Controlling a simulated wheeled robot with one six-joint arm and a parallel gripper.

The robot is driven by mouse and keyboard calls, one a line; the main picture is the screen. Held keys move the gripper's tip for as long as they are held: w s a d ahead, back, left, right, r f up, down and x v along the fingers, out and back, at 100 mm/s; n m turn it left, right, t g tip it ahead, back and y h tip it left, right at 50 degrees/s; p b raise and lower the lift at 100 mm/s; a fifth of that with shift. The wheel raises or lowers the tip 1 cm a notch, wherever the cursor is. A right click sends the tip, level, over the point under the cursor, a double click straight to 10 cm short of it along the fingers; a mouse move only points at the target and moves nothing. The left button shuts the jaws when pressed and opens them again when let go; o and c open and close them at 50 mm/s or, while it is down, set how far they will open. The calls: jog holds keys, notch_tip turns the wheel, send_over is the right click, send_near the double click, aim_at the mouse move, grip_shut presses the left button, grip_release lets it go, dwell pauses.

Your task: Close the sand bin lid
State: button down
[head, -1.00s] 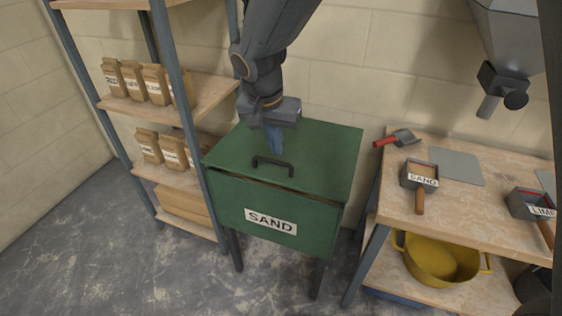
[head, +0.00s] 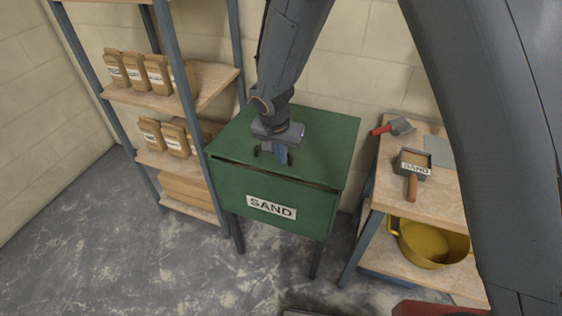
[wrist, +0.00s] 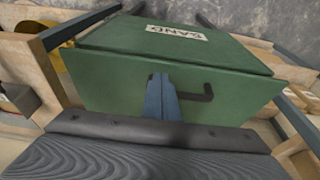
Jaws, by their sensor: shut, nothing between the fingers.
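The green sand bin (head: 272,205) stands on dark legs, with a white SAND label on its front. Its green lid (head: 325,140) lies over the top, with a thin dark gap along the front edge, so it looks almost down. My gripper (head: 281,160) is shut and empty, pointing down over the lid near its front-middle. It hides much of the black lid handle (head: 258,151). In the wrist view the blue fingertips (wrist: 161,98) are together beside the handle (wrist: 200,93); I cannot tell whether they touch the lid.
A shelf rack (head: 190,95) with paper bags (head: 135,70) stands close on the left. On the right, a workbench (head: 440,198) holds a red-handled scoop (head: 393,127) and a SAND-labelled box scoop (head: 413,170). A yellow tub (head: 430,243) sits on its lower shelf.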

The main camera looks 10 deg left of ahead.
aim_at(282, 171)
jog(key=shift+s+f+p, duration=0.2)
jog(key=shift+f+p, duration=0.2)
jog(key=shift+f, duration=1.2)
jog(key=f+b, duration=0.4)
jog(key=b, duration=0.1)
jog(key=shift+s+a, duration=0.1)
jog(key=shift+s, duration=0.1)
jog(key=shift+s+f+b, duration=0.35)
jog(key=shift+f+b, duration=0.15)
jog(key=shift+b, duration=0.1)
notch_tip(282, 171, up, 6)
jog(key=shift+w+p, duration=0.1)
jog(key=shift+p, duration=1.05)
jog(key=b+v, duration=0.2)
jog(key=v, duration=0.7)
jog(key=shift+s, duration=0.3)
